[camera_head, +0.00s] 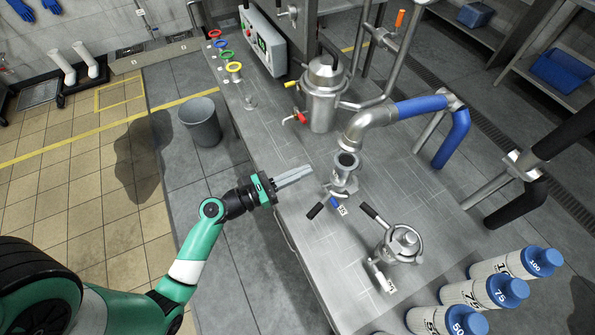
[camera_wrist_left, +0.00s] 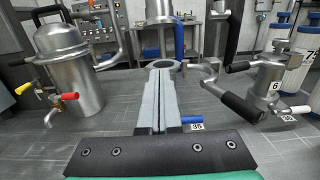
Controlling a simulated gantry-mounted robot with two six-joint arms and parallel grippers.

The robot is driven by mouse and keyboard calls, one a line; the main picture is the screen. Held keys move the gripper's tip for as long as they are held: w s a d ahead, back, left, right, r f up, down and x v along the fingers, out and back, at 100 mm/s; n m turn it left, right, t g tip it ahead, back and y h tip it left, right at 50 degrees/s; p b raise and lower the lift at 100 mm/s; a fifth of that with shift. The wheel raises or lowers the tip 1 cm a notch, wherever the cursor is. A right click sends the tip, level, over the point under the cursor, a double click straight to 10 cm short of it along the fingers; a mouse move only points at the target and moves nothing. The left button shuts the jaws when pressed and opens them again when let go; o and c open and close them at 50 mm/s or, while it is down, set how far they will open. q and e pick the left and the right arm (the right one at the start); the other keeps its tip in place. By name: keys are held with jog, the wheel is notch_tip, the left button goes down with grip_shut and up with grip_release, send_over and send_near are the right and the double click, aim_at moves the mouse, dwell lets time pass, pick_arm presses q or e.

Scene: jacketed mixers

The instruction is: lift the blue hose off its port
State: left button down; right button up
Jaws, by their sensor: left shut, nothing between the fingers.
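The blue hose (camera_head: 453,138) hangs over the right side of the steel bench, joined to a steel elbow with a blue band (camera_head: 420,107). The elbow's open end (camera_head: 352,142) is just above and behind the round steel port (camera_head: 345,178), whose dark opening shows. In the left wrist view the pipe end (camera_wrist_left: 162,40) stands over the port ring (camera_wrist_left: 163,64), with a small gap visible. My left gripper (camera_head: 310,170) is shut and empty, left of the port and pointing toward it; its fingers fill the middle of the left wrist view (camera_wrist_left: 158,78). My right gripper is not in view.
A jacketed steel vessel (camera_head: 322,92) with colored valve handles stands behind the port. A clamp fitting with black handle (camera_head: 398,244) stands in front right. A blue-handled tag 35 (camera_head: 338,207) is beside the port's base. Blue-capped canisters (camera_head: 490,290) are front right.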

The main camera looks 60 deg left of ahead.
pick_arm(q)
jog(key=w+r+p, duration=0.1)
jog(key=w+r, duration=0.3)
jog(key=w, duration=0.3)
jog(key=shift+d, duration=0.4)
jog(key=shift+w+r, duration=0.1)
jog(key=shift+r, duration=0.05)
